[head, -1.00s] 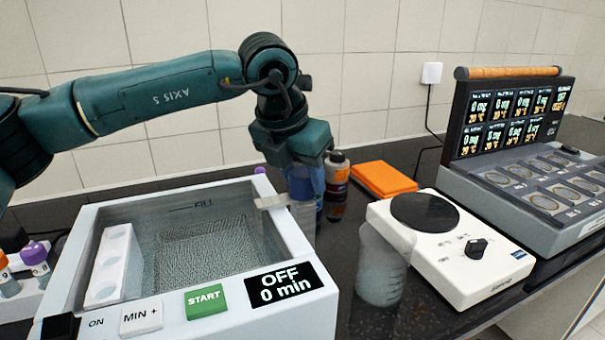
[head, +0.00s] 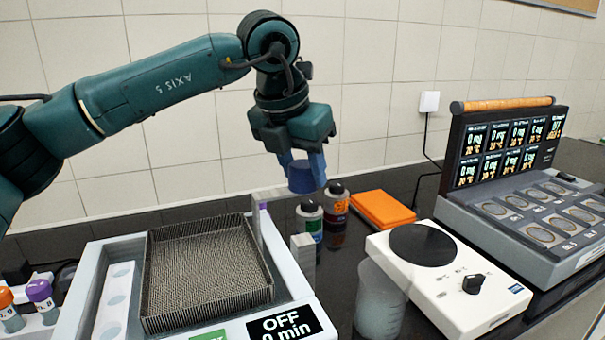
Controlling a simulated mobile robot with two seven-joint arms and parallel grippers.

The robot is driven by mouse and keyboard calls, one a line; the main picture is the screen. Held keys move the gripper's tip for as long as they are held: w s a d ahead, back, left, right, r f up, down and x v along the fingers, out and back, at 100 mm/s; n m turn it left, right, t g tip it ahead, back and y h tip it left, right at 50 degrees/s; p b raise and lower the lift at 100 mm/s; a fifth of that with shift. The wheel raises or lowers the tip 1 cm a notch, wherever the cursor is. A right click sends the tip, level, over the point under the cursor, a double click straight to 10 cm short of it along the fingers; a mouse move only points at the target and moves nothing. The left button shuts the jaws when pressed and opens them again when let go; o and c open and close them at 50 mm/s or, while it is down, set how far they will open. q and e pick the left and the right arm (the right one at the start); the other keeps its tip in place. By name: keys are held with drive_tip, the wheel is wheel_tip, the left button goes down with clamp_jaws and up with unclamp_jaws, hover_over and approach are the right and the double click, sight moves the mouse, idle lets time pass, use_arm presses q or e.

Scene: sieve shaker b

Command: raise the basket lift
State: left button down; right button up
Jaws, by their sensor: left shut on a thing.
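The mesh basket (head: 205,270) of the lift is up at the rim of the white bath (head: 85,270), its walls showing above the tank. A grey bracket (head: 257,215) rises at the basket's right edge and reaches towards my left gripper. My left gripper (head: 303,176) is above the bath's right side, shut on a blue knob (head: 302,178). The join between knob and bracket is partly hidden by the fingers. My right gripper is not in view.
Two bottles (head: 310,222) (head: 336,206) stand just right of the gripper. A white hotplate (head: 450,270), a beaker (head: 378,300) and an orange pad (head: 383,210) lie further right. A grey multi-station instrument (head: 530,195) is at far right. Capped vials (head: 40,297) stand at left.

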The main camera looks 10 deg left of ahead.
use_arm(q)
drive_tip(key=shift+w+r, duration=0.1)
drive_tip(key=shift+r, duration=0.35)
drive_tip(key=c, duration=1.1)
unclamp_jaws()
drive_tip(key=shift+c, duration=0.2)
drive_tip(key=o, duration=0.3)
drive_tip(key=shift+f, duration=0.2)
drive_tip(key=v, duration=1.3)
drive_tip(key=shift+a+b, duration=0.1)
drive_tip(key=shift+b, duration=0.2)
